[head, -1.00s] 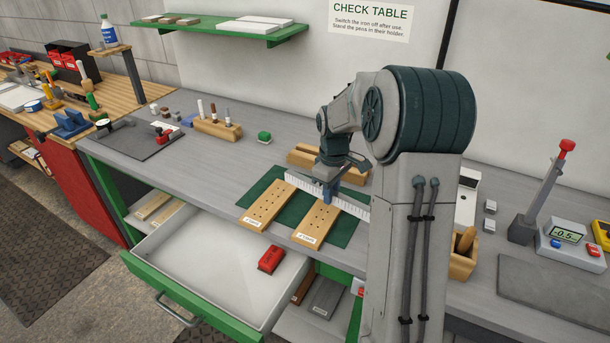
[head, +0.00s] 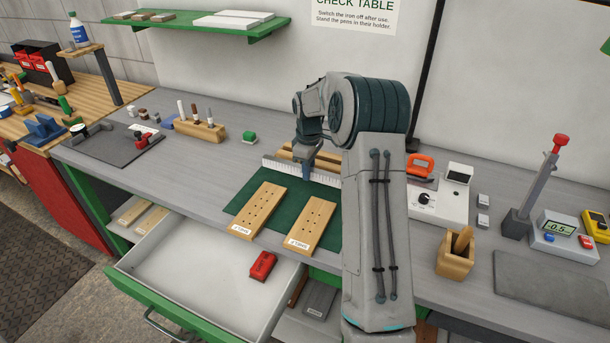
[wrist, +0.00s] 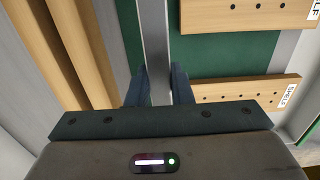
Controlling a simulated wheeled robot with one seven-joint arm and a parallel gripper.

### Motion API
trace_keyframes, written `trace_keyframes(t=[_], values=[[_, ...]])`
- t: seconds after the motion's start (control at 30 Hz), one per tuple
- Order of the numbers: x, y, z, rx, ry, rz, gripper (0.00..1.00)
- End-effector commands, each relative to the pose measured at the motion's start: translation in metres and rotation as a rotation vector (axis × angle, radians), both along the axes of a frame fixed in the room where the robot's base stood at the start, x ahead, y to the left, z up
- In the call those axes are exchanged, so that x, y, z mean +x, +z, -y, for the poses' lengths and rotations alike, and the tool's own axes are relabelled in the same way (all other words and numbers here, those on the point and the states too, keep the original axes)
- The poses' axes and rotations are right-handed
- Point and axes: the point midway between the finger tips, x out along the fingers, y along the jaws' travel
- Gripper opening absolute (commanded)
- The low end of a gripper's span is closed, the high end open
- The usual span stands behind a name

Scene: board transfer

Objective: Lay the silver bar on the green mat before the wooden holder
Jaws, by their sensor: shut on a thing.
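The silver bar (head: 279,168) is long and thin, with fine marks along its face in the head view. My gripper (head: 307,172) is shut on it near its middle. In the wrist view the bar (wrist: 156,40) runs between the two fingers (wrist: 160,88). The bar is at the far edge of the green mat (head: 284,213), beyond two drilled boards and in front of the wooden holder (head: 290,153). I cannot tell whether it touches the mat. My arm hides the bar's right end and much of the holder. The holder (wrist: 88,50) shows left of the bar in the wrist view.
Two drilled wooden boards, one left (head: 257,209) and one right (head: 312,224), lie on the mat. An open drawer (head: 215,258) holding a red block (head: 262,265) juts out below.

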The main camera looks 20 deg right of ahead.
Motion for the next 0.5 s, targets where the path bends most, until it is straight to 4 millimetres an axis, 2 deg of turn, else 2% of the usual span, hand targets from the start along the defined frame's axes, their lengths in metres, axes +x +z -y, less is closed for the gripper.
trace_keyframes(t=[0.1, 0.2, 0.33, 0.5], values=[[0.015, -0.007, 0.0, 0.0, -0.001, 0.0, 0.0], [0.022, -0.012, -0.001, 0.0, -0.002, 0.0, 0.0], [0.024, -0.019, -0.001, 0.001, -0.003, -0.002, 0.0], [0.024, -0.043, 0.0, 0.0, -0.003, -0.003, 0.0]])
